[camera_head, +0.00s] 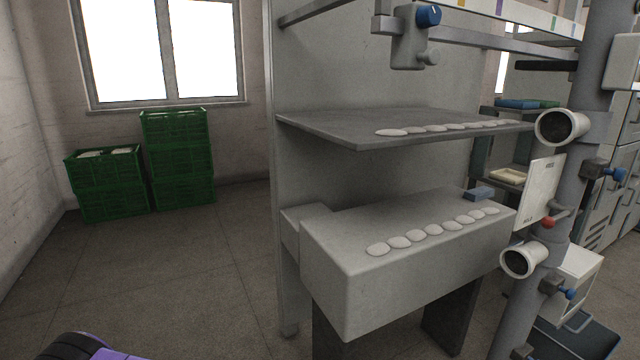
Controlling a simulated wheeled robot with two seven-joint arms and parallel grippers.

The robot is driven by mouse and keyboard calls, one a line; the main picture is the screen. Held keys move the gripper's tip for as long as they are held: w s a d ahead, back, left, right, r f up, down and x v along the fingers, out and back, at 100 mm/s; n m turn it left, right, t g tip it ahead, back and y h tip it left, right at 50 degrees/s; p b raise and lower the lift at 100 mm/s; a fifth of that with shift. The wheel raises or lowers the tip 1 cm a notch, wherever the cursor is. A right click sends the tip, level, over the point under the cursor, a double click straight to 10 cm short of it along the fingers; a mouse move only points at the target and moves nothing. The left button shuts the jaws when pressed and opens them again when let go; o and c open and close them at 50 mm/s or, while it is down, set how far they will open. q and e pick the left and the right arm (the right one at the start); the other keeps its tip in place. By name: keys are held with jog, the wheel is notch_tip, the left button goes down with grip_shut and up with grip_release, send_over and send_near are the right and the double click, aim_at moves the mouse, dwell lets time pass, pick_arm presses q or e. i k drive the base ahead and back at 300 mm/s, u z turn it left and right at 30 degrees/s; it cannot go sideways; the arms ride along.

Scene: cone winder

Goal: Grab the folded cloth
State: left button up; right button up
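No item is plain enough to be named the folded cloth with certainty. A small flat cream item (508,176), perhaps folded fabric, lies on a shelf behind the machine at the right. A small blue block-like item (478,194) sits at the back right of the grey machine box (345,285). A flat blue item (517,104) lies higher up at the right, beside something green. Neither of my grippers shows. A purple and black part, probably of my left arm, shows at the bottom left edge.
A grey shelf plate (330,124) with a row of white discs juts out above the machine box, which bears a similar row. A grey post (580,130) with white tubes and blue knobs stands at the right. Green crates (178,160) are stacked by the window. The left floor is clear.

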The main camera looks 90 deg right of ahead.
aim_at(479, 193)
jog(key=z, duration=4.1)
